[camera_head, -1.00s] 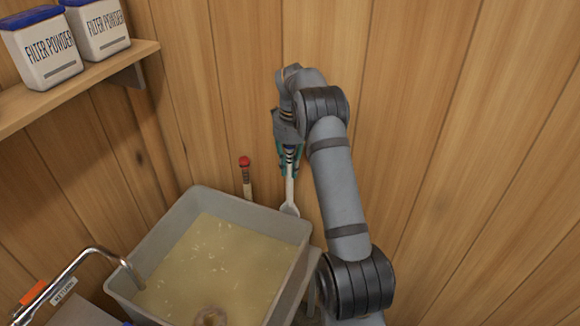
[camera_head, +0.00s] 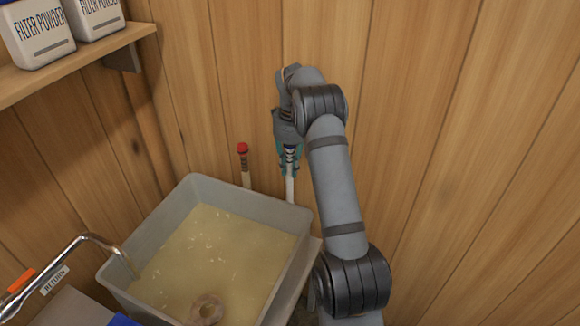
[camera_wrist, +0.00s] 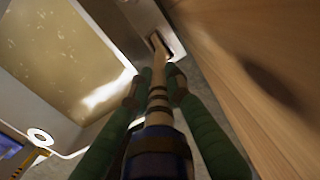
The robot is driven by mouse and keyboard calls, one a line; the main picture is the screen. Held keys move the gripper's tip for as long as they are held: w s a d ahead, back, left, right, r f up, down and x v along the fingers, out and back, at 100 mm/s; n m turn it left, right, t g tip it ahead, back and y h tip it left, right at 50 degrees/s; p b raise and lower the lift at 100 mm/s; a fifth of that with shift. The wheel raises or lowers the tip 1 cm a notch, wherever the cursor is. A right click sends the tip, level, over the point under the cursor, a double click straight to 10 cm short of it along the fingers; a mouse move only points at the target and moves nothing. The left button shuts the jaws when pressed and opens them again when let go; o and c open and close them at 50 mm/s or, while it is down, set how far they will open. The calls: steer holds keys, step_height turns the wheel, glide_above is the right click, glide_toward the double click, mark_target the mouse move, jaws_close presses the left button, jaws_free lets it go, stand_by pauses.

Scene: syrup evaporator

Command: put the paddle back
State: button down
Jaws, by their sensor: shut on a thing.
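My gripper (camera_head: 289,165) is shut on the paddle, near the wooden wall just behind the tank. The paddle's pale shaft (camera_head: 290,189) hangs upright, and its lower end is hidden behind the tank's back rim. In the wrist view the green fingers of my gripper (camera_wrist: 160,90) close around the paddle handle (camera_wrist: 158,104), which has dark bands and a blue end. The far end of the shaft reaches a dark slot (camera_wrist: 170,47) in a grey metal piece beside the tank. I cannot tell how deep it sits in it.
The grey tank (camera_head: 201,187) of yellowish liquid stands in front, with a ring-shaped thing (camera_head: 207,309) in it. A red-tipped tool (camera_head: 243,150) stands left of the paddle. A metal pipe (camera_head: 90,237) is at left. Filter powder jars (camera_head: 38,35) stand on a shelf (camera_head: 80,62).

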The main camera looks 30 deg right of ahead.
mark_target(290, 182)
steer(key=shift+f+b, duration=2.75)
steer(key=shift+f, duration=0.45)
steer(key=c, duration=1.6)
jaws_free()
steer(key=shift+o, duration=0.4)
steer(key=o, duration=0.6)
steer(key=shift+r, duration=0.1)
